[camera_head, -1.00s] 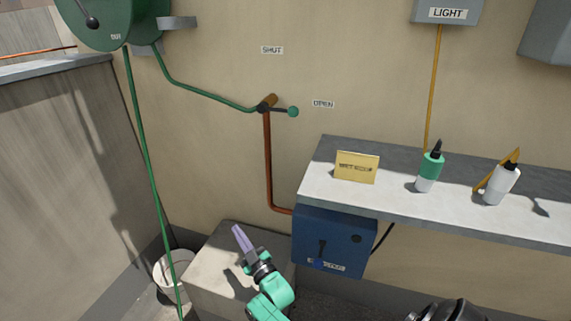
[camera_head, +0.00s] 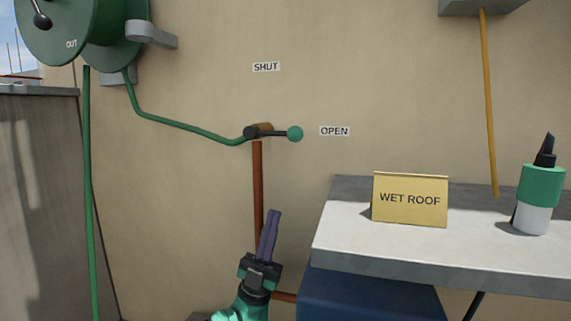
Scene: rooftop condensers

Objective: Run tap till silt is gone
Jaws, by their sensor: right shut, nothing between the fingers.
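The tap (camera_head: 258,131) is mounted on the wall at the top of a copper pipe (camera_head: 257,185). Its lever lies level, with the green knob (camera_head: 295,134) at the right, beside the OPEN label (camera_head: 335,131). The SHUT label (camera_head: 266,67) is above the tap. A green hose (camera_head: 180,124) runs from the tap to the green reel (camera_head: 60,30). A hose length (camera_head: 90,200) hangs down at the left, its lower end out of view. My right gripper (camera_head: 273,213) is shut and empty, pointing up below the tap and apart from it. My left gripper is not in view.
A shelf (camera_head: 350,248) at the right holds a yellow WET ROOF sign (camera_head: 410,200) and a green and white bottle (camera_head: 540,190). A blue box (camera_head: 365,297) sits below the shelf. The wall around the tap is clear.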

